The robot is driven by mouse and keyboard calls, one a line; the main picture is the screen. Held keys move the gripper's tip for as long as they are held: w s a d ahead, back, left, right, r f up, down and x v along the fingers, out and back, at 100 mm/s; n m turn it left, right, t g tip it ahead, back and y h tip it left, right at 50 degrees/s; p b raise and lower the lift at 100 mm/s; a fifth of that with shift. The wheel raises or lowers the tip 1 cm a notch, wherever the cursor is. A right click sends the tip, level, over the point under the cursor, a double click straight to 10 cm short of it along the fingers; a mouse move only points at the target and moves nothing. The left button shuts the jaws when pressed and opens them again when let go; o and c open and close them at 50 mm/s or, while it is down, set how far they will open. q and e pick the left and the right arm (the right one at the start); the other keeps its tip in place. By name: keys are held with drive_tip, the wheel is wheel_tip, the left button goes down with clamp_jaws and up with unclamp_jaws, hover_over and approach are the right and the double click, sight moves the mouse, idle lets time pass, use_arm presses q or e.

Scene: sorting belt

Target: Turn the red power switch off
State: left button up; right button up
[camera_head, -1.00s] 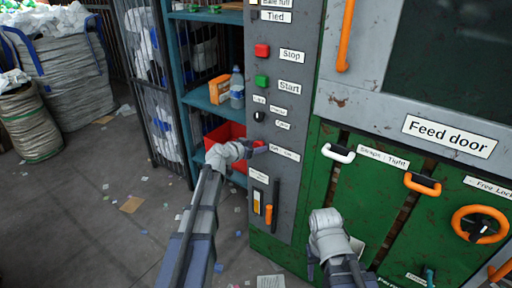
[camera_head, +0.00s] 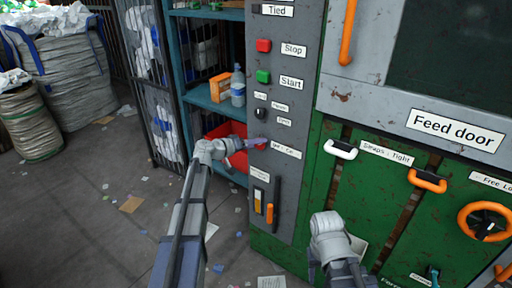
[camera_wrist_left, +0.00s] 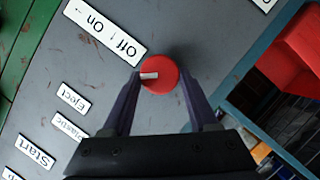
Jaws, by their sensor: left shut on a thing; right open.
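The red power switch (camera_wrist_left: 160,76) is a round knob on the grey panel, with a white mark pointing left in the left wrist view. Its "Off | On" label (camera_wrist_left: 104,32) appears upside down there and also shows in the head view (camera_head: 286,150). My left gripper (camera_wrist_left: 157,88) is shut on the knob, one finger on each side. In the head view, my left gripper (camera_head: 254,142) reaches the panel from the left and mostly hides the knob. My right gripper (camera_head: 313,267) is open, low before the green doors, away from the switch; its fingers are hard to make out.
Stop (camera_head: 263,45) and Start (camera_head: 263,76) buttons and a black selector (camera_head: 260,114) sit above the switch. An orange lever (camera_head: 270,213) is below. A blue shelf (camera_head: 200,96) and red bin (camera_head: 238,160) stand left. Green doors with handles (camera_head: 340,149) are right.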

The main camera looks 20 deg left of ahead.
use_arm(q)
drive_tip(key=shift+a+f+n+t+h+b, duration=0.15)
drive_tip(key=shift+n+h+b, duration=0.5)
drive_tip(key=shift+n+b, duration=0.55)
drive_tip(key=shift+d+f+n+t+h+b, duration=0.1)
drive_tip(key=shift+f+n+t+h+b, duration=0.1)
drive_tip(key=shift+n+h+b, duration=0.7)
drive_tip(key=shift+a+f+n+t+h+b, duration=0.15)
drive_tip(key=shift+n+h+b, duration=0.2)
drive_tip(key=shift+n+b, duration=1.1)
drive_tip(key=shift+n, duration=0.35)
drive_tip(key=o, duration=1.3)
drive_tip(key=shift+p, duration=0.3)
drive_tip(key=shift+o, duration=0.2)
drive_tip(key=v, duration=0.7)
drive_tip(key=shift+s+a, duration=0.2)
drive_tip(key=shift+s, duration=0.1)
